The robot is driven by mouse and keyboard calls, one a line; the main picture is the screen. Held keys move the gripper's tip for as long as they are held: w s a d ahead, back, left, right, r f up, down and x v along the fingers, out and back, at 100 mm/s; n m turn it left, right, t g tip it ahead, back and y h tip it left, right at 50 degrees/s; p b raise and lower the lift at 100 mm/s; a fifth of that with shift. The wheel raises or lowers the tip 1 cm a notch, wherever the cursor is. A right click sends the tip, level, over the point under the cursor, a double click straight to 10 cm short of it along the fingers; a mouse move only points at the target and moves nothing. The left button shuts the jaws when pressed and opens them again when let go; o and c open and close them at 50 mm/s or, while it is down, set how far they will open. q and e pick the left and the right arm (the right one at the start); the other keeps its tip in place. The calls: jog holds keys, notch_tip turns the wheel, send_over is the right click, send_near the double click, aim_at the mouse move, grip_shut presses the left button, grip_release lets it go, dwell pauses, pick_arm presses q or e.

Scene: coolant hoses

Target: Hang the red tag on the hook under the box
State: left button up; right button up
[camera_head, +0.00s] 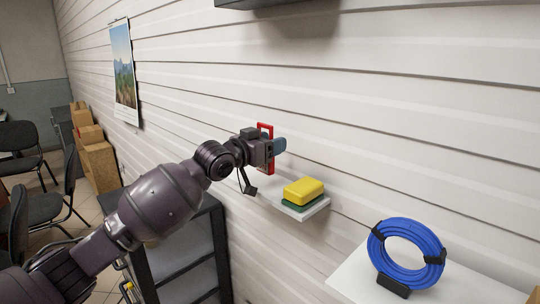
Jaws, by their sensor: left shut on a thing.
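My left gripper (278,146) reaches out from the left to a spot in front of the white slatted wall. It is shut on the red tag (265,126), a flat upright red piece with an opening in its upper part. The tag's middle is hidden by the gripper, and a little red shows below. The dark underside of a box (275,3) shows at the top edge of the picture, above and apart from the tag. I cannot make out a hook. My right gripper is not in view.
A small white shelf (318,209) below the gripper holds a yellow-and-green sponge (304,191). A coiled blue hose (408,250) stands on a white surface (352,282) at lower right. A dark shelf unit (176,248) stands below my arm. The wall above the gripper is clear.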

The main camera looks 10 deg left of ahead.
pick_arm(q)
jog(key=shift+f, duration=1.55)
jog(key=shift+f, duration=0.15)
jog(key=o, duration=1)
jog(key=shift+f, duration=0.1)
jog(key=v, duration=1)
jog(key=shift+s+a+r, duration=0.15)
jog(key=shift+a+r, duration=0.05)
jog(key=shift+a, duration=0.35)
